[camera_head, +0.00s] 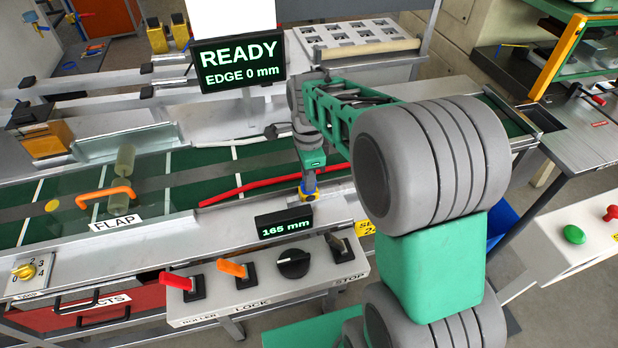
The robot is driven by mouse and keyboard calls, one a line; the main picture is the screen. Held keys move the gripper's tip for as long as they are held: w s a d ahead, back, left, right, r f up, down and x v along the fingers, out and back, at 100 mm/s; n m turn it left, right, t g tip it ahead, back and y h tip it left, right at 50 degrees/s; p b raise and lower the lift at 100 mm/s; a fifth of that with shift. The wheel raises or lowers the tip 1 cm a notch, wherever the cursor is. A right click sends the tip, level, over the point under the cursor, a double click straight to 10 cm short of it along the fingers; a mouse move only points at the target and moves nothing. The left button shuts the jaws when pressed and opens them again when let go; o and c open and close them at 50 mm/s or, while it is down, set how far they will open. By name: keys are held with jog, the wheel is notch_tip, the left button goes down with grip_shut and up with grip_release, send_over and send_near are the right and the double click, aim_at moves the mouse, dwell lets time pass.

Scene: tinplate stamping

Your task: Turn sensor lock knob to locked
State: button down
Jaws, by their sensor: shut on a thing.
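My gripper (309,180) reaches down at the middle of the picture, at the end of my green and grey arm. It is shut on a small blue and yellow part on the pale rail at the front of the green belt. I take this part to be the sensor lock knob (307,194). The fingers and arm cover much of it, so its turned position cannot be read. A display reading "165 mm" (284,223) stands just in front of it.
A front panel holds a red lever (178,280), an orange lever (233,268), a black knob (293,263) and a stop lever (338,245). A screen (240,63) reads "READY, EDGE 0 mm". A red bar (270,182) lies left of my gripper. A clear flap with orange handle (105,194) is further left.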

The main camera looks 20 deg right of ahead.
dwell(0.4)
jog(key=c, duration=1.5)
grip_release()
jog(key=shift+o, duration=0.2)
notch_tip(320, 180, up, 8)
jog(key=shift+f+b, duration=0.1)
jog(key=shift+b, duration=0.45)
jog(key=s+n+t, duration=0.1)
jog(key=s+n, duration=0.3)
jog(key=n, duration=0.2)
jog(key=s+f+n+t, duration=0.1)
jog(key=s+n, duration=0.4)
jog(key=n, duration=0.1)
jog(key=s+n+t, duration=0.1)
jog(key=s+n, duration=0.3)
jog(key=n, duration=0.2)
jog(key=shift+s+a+f+t, duration=0.1)
jog(key=shift+s+f+t, duration=0.2)
jog(key=shift+s+f, duration=0.1)
